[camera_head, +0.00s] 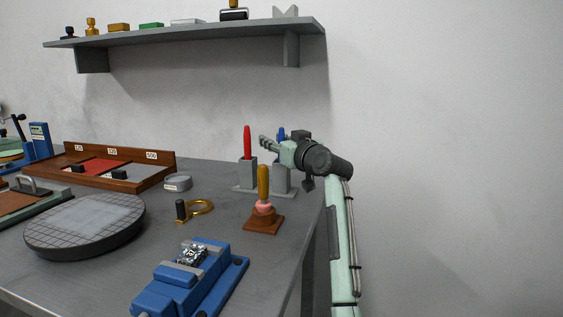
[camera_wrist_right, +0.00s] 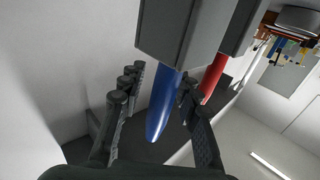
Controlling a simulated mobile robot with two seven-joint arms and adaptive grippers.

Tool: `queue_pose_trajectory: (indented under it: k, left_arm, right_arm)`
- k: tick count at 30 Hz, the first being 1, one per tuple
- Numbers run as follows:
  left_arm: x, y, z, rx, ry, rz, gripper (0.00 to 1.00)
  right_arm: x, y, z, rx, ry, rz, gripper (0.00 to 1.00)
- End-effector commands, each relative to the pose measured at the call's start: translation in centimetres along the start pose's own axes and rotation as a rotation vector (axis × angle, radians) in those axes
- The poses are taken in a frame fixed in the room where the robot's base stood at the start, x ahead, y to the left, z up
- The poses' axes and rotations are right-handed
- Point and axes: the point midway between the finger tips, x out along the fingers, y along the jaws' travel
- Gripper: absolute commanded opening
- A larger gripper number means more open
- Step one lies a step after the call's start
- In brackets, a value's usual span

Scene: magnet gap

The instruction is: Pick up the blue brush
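The blue brush (camera_head: 281,132) stands upright in a grey holder (camera_head: 281,181) near the right end of the bench, partly hidden by my right gripper (camera_head: 265,142). In the right wrist view the blue brush (camera_wrist_right: 165,105) hangs down from the top of the picture, its handle between the two fingers of my right gripper (camera_wrist_right: 162,85). The fingers are apart, with a clear gap between the left finger and the handle. The right finger is close to the handle; contact cannot be told. My left gripper is not in view.
A red brush (camera_head: 247,142) stands in a matching holder just left; it also shows in the right wrist view (camera_wrist_right: 213,75). A wooden stand with a yellow handle (camera_head: 263,185) is in front. A blue vise (camera_head: 190,280) lies nearer. A shelf (camera_head: 200,36) is above.

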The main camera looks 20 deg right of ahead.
Motion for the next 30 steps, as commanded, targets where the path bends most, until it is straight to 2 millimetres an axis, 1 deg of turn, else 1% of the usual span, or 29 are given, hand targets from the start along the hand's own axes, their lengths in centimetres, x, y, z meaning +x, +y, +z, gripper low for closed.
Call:
queue_pose_trajectory:
  k: [6, 8, 14, 15, 30]
  left_arm:
    - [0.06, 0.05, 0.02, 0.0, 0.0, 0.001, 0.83]
    - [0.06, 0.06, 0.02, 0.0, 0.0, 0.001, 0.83]
    - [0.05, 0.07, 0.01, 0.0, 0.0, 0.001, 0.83]
    - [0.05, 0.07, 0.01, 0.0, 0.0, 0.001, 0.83]
    - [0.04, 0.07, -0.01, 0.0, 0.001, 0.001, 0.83]
  right_arm:
    - [0.11, 0.01, 0.05, 0.0, 0.0, 0.0, 0.33]
    - [0.11, 0.01, 0.05, 0.0, 0.0, 0.0, 0.26]
    - [0.09, 0.02, 0.05, 0.0, -0.001, 0.0, 0.02]
    - [0.09, 0.02, 0.05, 0.0, -0.001, 0.0, 0.0]
    - [0.08, 0.03, -0.13, 0.0, 0.0, 0.0, 0.0]
